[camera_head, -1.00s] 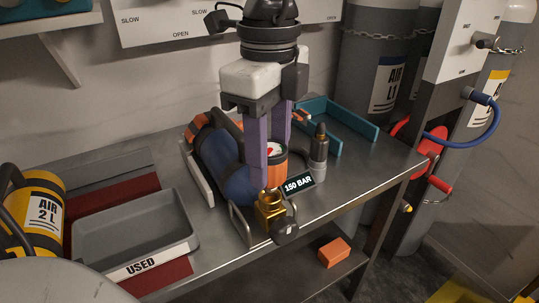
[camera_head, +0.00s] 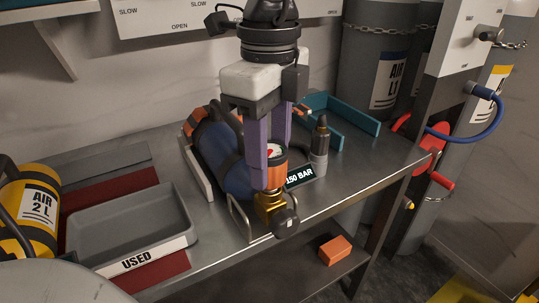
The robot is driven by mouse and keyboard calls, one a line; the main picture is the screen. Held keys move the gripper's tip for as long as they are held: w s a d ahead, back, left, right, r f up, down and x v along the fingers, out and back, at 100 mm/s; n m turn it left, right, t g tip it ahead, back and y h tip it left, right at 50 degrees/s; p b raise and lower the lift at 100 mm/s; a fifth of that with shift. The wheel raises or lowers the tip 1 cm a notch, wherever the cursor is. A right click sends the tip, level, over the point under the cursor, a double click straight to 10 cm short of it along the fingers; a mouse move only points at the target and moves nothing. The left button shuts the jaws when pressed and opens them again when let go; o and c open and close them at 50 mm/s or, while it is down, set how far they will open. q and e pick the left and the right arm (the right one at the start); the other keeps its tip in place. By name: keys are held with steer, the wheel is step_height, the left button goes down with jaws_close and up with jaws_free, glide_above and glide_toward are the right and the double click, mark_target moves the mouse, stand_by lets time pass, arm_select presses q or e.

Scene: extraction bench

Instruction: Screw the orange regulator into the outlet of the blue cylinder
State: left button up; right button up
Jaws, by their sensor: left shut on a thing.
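The blue cylinder (camera_head: 222,168) lies on the steel bench in a cradle, its valve end towards the front edge. A brass valve (camera_head: 268,203) with a black knob (camera_head: 286,223) is at that end. My left gripper (camera_head: 267,165) comes down from above with its purple fingers shut on the orange regulator (camera_head: 273,177), which has a round gauge on top. The regulator is upright, right above the brass valve. I cannot tell how far its thread sits in the outlet, as fingers and brass parts overlap there. My right gripper is not in view.
A "150 BAR" sign (camera_head: 301,175) and a dark bottle-shaped item (camera_head: 320,145) stand just right of the regulator. A grey "USED" tray (camera_head: 130,225) and a yellow cylinder (camera_head: 32,205) are at left. A teal tray (camera_head: 345,120) is behind. An orange block (camera_head: 334,250) lies on the lower shelf.

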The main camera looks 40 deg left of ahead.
arm_select(q)
steer(key=shift+f, duration=0.3)
steer(key=shift+r, duration=0.1)
steer(key=m, duration=0.9)
steer(key=o, duration=1.4)
steer(key=shift+c, duration=0.2)
